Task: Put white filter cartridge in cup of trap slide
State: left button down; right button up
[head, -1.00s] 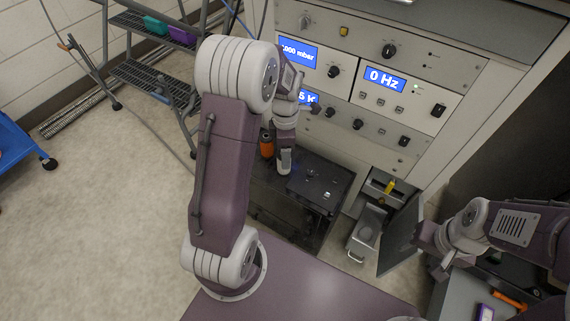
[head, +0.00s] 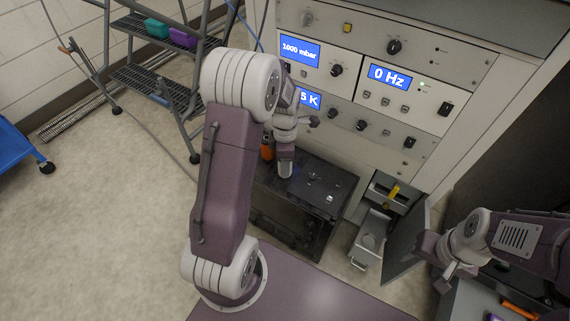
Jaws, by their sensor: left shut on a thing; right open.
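The trap slide (head: 361,252) is pulled out low at the front of the cabinet, with its round cup (head: 368,241) showing near the middle. My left gripper (head: 285,173) points down over the black box left of the slide. It is shut on a pale thing, which looks like the white filter cartridge; the fingers and arm hide most of it, so its outline is unclear. My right gripper (head: 444,283) is open, low at the right, beside the open door and apart from the slide.
A yellow piece (head: 394,190) sits above the slide. An open grey door (head: 405,248) stands on its right. The control panel (head: 400,75) rises behind.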

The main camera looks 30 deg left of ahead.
pick_arm(q)
jog(key=shift+r+p, duration=0.35)
jog(key=shift+r, duration=0.15)
jog(key=r+p, duration=0.1)
jog(key=r, duration=0.1)
jog(key=d+r+p, duration=0.1)
jog(key=r+p, duration=0.1)
jog(key=shift+r, duration=0.1)
jog(key=s+d+r+p, duration=0.1)
jog(key=d+r+p, duration=0.3)
jog(key=d, duration=0.6)
jog(key=shift+s+d+r, duration=0.2)
jog(key=shift+d+r, duration=0.1)
jog(key=shift+r, duration=0.6)
